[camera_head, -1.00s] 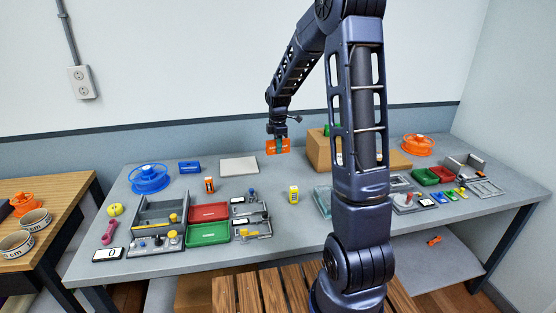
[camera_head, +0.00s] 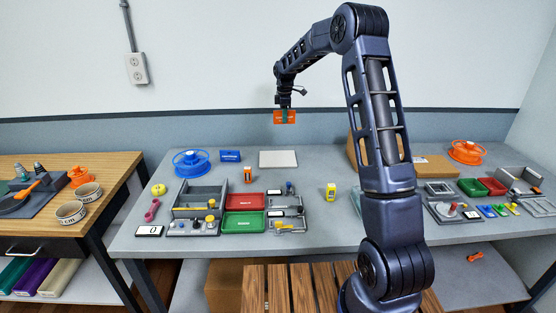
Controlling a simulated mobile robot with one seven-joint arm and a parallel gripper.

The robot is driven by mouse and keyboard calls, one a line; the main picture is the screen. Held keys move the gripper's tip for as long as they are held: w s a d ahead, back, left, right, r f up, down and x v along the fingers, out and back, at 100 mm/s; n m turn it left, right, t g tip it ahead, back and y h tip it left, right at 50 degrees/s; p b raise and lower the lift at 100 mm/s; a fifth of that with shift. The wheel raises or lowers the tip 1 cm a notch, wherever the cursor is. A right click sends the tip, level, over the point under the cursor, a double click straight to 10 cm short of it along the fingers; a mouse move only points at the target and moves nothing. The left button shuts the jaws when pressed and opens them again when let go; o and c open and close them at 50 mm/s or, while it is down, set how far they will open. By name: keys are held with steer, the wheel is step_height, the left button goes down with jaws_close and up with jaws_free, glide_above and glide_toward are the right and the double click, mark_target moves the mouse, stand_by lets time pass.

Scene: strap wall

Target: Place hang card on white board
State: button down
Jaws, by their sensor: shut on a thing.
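My gripper (camera_head: 285,108) is shut on an orange hang card (camera_head: 291,118). It holds the card upright in the air, above the back edge of the grey table. The fingers cover part of the card, and its print is too small to read. A flat white board (camera_head: 278,159) lies near the back of the table, below the card and apart from it.
A blue reel (camera_head: 191,163) and a blue block (camera_head: 230,156) stand left of the board. An orange item (camera_head: 250,176) and a yellow item (camera_head: 330,193) stand in front. Red (camera_head: 245,199) and green (camera_head: 242,222) trays lie nearer. A cardboard box (camera_head: 362,152) stands right.

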steer(key=w+a, duration=0.3)
glide_toward(278, 158)
step_height(278, 158, down, 6)
stand_by(0.6)
steer(key=shift+f, duration=0.15)
steer(key=c, duration=1.3)
jaws_free()
steer(key=shift+c, duration=0.2)
step_height(278, 158, up, 12)
steer(key=shift+r, duration=0.25)
